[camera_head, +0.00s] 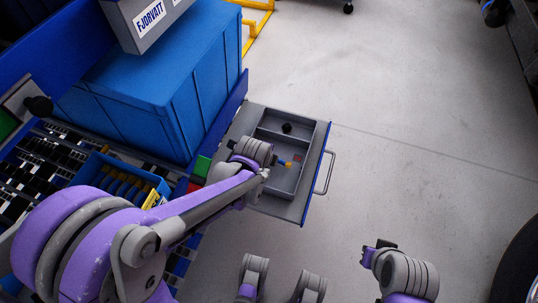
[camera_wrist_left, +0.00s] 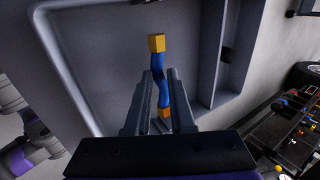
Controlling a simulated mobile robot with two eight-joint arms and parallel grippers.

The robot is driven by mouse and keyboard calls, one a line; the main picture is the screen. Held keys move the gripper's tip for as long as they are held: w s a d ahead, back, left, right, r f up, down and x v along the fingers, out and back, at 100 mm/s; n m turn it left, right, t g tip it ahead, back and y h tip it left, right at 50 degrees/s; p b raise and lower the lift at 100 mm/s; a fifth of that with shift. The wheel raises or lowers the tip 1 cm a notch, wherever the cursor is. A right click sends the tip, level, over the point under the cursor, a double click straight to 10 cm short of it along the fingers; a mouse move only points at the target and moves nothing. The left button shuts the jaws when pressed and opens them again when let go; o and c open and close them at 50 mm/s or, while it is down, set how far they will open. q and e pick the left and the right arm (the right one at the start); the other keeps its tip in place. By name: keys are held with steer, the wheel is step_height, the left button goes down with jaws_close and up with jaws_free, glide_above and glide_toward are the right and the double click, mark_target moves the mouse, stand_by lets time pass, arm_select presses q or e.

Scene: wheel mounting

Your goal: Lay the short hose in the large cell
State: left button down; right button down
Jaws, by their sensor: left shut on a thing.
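The short hose (camera_wrist_left: 159,75) is blue with yellow end pieces. My left gripper (camera_wrist_left: 160,82) is shut on it in the left wrist view, and the hose points away past the fingertips. Behind it is the grey floor of the large cell (camera_wrist_left: 100,50); whether the hose touches that floor I cannot tell. In the head view my left gripper (camera_head: 268,163) is over the grey drawer tray (camera_head: 308,190), with one hose end showing beside it. My right gripper (camera_head: 379,246) is at the lower right, away from the drawer; its fingers are too small to read.
A divider (camera_wrist_left: 212,50) separates the large cell from a narrower cell, where a black round part (camera_head: 287,127) lies. A blue cabinet (camera_head: 165,75) stands behind the drawer. The drawer handle (camera_head: 328,172) sticks out right. Open floor (camera_head: 420,120) lies beyond it.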

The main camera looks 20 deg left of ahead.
arm_select(q)
steer(key=shift+f, duration=0.45)
steer(key=c, duration=0.7)
jaws_free()
steer(key=shift+r, duration=0.1)
steer(key=p+v, duration=0.3)
steer(key=v, duration=0.7)
steer(key=shift+s+r, duration=0.2)
steer(key=shift+r, duration=0.15)
